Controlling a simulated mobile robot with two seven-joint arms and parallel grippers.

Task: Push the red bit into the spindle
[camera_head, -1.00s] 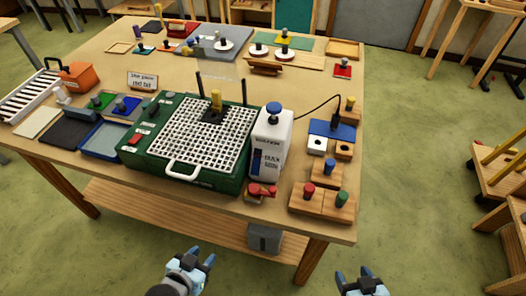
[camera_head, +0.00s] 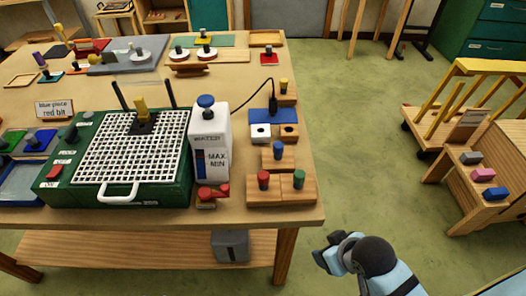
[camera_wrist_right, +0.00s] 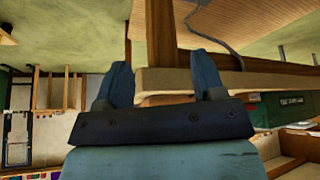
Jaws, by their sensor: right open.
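A red-topped peg (camera_head: 263,179), which looks like the red bit, stands upright in a wooden block (camera_head: 282,194) at the table's front right. The green grinder (camera_head: 118,160) with a white grid top stands left of it. A yellow upright piece (camera_head: 141,106) stands on a dark square in the grid; the spindle itself is not clearly visible there. My right gripper (camera_head: 325,252) is beyond the table's front right corner, apart from the block. Its two fingers are spread and empty in the right wrist view (camera_wrist_right: 163,77). My left gripper is not in view.
A white water bottle (camera_head: 210,148) with a blue cap stands between grinder and blocks. Green-topped (camera_head: 299,179) and blue-topped (camera_head: 279,151) pegs stand near the red one. A card (camera_head: 54,109) reads "blue piece red bit".

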